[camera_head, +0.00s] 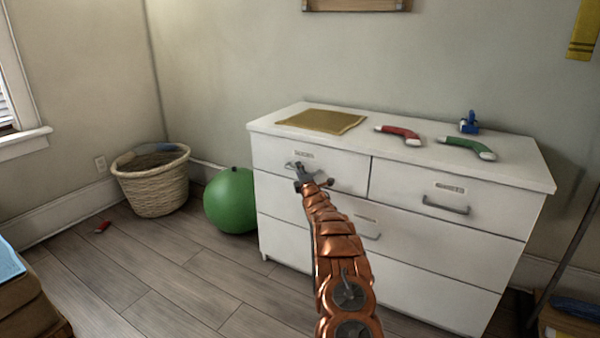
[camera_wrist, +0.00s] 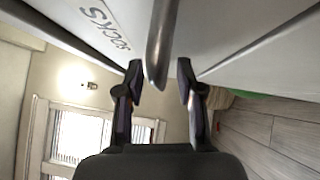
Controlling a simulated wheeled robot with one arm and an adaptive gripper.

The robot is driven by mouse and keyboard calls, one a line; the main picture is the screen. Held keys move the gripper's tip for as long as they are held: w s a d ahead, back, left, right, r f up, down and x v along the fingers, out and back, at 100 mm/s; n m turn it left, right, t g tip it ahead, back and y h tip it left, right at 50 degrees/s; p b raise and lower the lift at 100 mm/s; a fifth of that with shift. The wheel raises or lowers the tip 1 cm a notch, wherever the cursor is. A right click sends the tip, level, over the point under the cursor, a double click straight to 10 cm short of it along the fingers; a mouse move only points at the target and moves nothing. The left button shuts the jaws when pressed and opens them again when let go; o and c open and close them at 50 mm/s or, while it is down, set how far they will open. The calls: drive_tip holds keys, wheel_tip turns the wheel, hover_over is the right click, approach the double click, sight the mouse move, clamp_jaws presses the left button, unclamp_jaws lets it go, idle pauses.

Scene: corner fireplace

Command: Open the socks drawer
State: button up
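The white dresser (camera_head: 390,262) stands against the wall. Its top left drawer (camera_head: 340,172) looks shut in the head view. The wrist view shows the label "SOCKS" (camera_wrist: 103,27) on a white drawer front, with a grey metal handle (camera_wrist: 160,45) beside it. My gripper (camera_head: 302,181) is at the top left drawer's handle and partly hides it. In the wrist view my gripper (camera_wrist: 160,78) is open, with one finger on each side of the handle. Gaps show between the handle and both fingers.
A red sock (camera_head: 398,135), a green sock (camera_head: 467,148), a folded tan cloth (camera_head: 320,121) and a blue object (camera_head: 469,122) are on the dresser top. A green ball (camera_head: 231,200) and wicker basket (camera_head: 152,184) stand left of it. Floor in front is mostly clear.

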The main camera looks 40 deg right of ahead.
clamp_jaws()
idle(0.6)
